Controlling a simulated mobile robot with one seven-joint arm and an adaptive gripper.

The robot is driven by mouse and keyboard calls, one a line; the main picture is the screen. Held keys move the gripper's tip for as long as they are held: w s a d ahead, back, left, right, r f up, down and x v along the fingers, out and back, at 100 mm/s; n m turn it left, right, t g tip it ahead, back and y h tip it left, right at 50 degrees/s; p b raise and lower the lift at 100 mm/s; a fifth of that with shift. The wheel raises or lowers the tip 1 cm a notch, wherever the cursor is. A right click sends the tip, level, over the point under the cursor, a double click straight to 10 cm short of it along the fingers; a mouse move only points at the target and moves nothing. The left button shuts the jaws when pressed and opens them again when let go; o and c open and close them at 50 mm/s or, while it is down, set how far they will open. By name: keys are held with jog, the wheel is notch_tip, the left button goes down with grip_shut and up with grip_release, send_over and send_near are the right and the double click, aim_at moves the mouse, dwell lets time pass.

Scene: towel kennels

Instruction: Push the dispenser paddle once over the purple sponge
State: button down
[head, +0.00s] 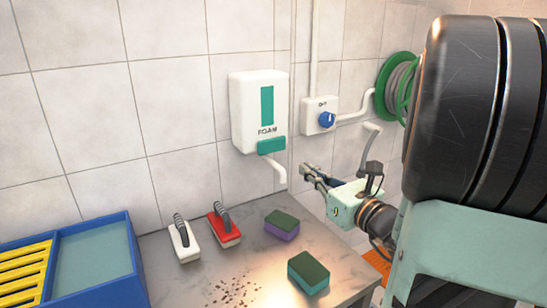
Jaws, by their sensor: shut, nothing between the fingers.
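The white foam dispenser (258,105) is fixed to the tiled wall, with a teal paddle (271,145) at its lower front and a white spout (277,176) below. The purple sponge (281,225), with a dark green top, lies on the grey counter beneath and slightly in front of the spout. My gripper (305,176) is in the air to the right of the spout, its dark fingers pointing left toward the wall. It is shut and empty, lower than the paddle and apart from it.
A teal sponge (309,271) with a green top lies nearer on the counter (190,276). A white brush (184,243) and a red brush (223,228) stand left. A blue tub (128,262) is at far left. A switch box (321,116) and green hose reel (397,85) are on the wall.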

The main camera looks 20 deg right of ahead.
aim_at(272, 147)
jog(key=w+a, duration=0.1)
jog(key=w, duration=0.3)
jog(key=w+p, duration=0.1)
jog(key=w, duration=0.4)
jog(key=w+a, duration=0.1)
jog(key=w, duration=0.3)
jog(key=shift+w+a, duration=0.2)
jog(key=shift+a, duration=0.15)
